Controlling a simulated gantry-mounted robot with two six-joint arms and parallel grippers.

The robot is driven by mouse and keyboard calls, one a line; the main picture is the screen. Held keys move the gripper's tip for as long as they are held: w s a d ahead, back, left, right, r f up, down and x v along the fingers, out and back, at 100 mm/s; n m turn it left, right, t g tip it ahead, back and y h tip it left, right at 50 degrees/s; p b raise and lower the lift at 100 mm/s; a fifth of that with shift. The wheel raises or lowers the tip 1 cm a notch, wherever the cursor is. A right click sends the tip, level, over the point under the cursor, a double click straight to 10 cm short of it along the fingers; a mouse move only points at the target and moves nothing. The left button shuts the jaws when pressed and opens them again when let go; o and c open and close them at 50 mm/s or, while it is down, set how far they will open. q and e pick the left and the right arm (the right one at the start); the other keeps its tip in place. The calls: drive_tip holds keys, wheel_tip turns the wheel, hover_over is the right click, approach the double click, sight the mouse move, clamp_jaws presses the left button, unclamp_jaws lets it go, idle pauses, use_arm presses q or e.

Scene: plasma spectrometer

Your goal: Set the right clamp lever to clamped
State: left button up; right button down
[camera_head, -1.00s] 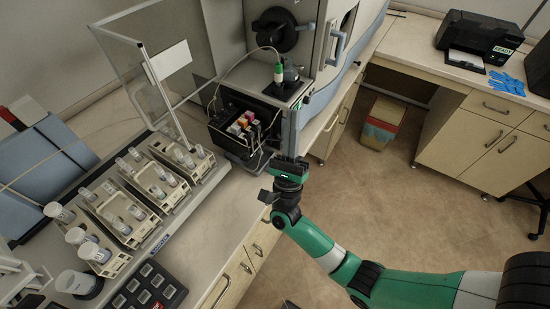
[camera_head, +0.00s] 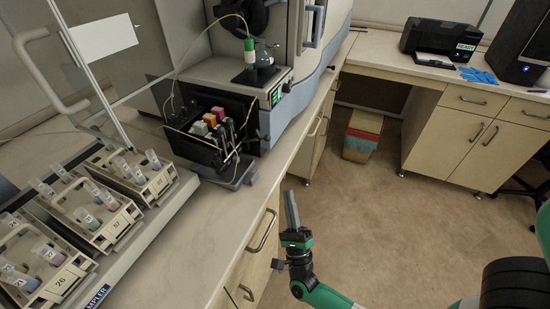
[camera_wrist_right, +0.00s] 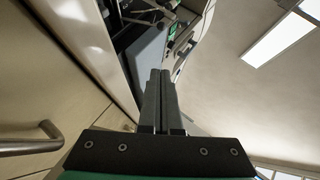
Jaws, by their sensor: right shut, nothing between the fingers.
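The pump unit (camera_head: 188,135) is a dark open box at the bench's right edge, below the spectrometer. Coloured blocks in white, orange and pink sit in it, with dark clamp levers (camera_head: 229,132) and thin tubes at its right side. I cannot tell how the right lever is set. My right gripper (camera_head: 290,198) is shut and empty, fingers pointing up in the head view, out past the bench edge, to the right of and apart from the pump. In the right wrist view my right gripper (camera_wrist_right: 160,78) shows its fingers together; the pump is partly visible at the top. My left gripper is not in view.
Racks of vials (camera_head: 101,211) fill the left bench. Drawer handles (camera_head: 264,230) stick out near my right gripper. The floor (camera_head: 360,220) to the right is open.

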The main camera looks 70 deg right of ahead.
drive_tip(key=x, duration=0.4)
drive_tip(key=a+x, duration=0.1)
drive_tip(key=x, duration=0.3)
drive_tip(key=r+p+x, duration=0.1)
drive_tip(key=x, duration=0.3)
drive_tip(key=shift+w+a, duration=0.25)
drive_tip(key=shift+a, duration=0.05)
drive_tip(key=shift+w+a+r, duration=0.15)
drive_tip(key=shift+w+r, duration=0.25)
drive_tip(key=shift+r, duration=0.15)
